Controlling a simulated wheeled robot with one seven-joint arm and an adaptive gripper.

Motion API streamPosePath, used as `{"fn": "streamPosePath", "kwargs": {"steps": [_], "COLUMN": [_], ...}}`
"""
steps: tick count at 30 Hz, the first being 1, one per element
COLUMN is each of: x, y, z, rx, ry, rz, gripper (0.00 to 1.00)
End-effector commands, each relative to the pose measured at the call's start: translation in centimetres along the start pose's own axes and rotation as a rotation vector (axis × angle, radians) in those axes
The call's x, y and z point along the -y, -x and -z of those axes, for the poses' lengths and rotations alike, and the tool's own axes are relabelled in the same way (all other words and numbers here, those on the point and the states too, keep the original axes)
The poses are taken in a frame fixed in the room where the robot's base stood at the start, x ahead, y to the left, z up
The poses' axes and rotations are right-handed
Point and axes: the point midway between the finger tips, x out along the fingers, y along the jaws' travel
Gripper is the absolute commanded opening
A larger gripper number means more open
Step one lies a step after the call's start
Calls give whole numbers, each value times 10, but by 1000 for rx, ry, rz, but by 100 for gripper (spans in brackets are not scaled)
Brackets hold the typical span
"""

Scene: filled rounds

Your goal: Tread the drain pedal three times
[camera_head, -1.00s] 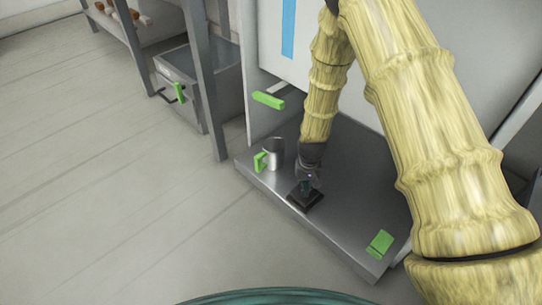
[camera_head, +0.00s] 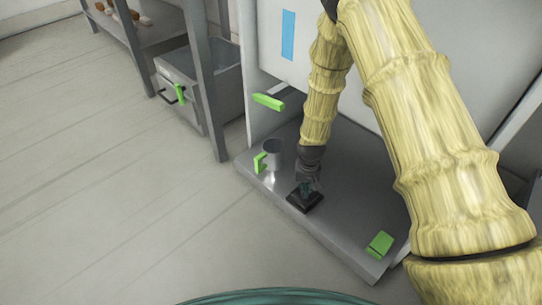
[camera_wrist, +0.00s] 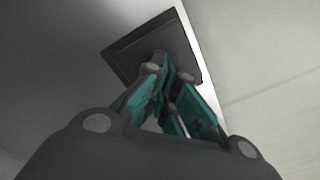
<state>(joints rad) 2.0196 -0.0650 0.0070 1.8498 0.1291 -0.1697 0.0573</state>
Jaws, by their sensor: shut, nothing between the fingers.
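The drain pedal, a black square plate (camera_head: 304,203), sits low on the grey metal base near its front edge. It also shows in the wrist view (camera_wrist: 140,45), behind my fingertips. My gripper (camera_head: 305,190) points down over the plate. Its teal-padded fingers are shut and empty, with tips at the plate (camera_wrist: 165,75). The tips look to be at or just above its surface; I cannot tell whether they press it. A blue strip (camera_head: 288,36) shows on the light panel above.
A grey mug (camera_head: 273,152) with a green handle stands left of my gripper. A green block (camera_head: 380,243) is at the base's right corner. A green lever (camera_head: 268,101) juts from the panel. A grey drawer (camera_head: 222,85) is left; the floor in front is clear.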

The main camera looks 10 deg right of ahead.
Motion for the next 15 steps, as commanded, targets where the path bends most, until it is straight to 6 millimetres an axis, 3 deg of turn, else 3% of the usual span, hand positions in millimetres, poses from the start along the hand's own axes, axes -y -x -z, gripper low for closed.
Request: {"fn": "streamPosePath", "kwargs": {"steps": [15], "x": [0], "y": [34], "z": [-1], "rx": [1], "ry": [0], "rz": [0], "gripper": [0]}}
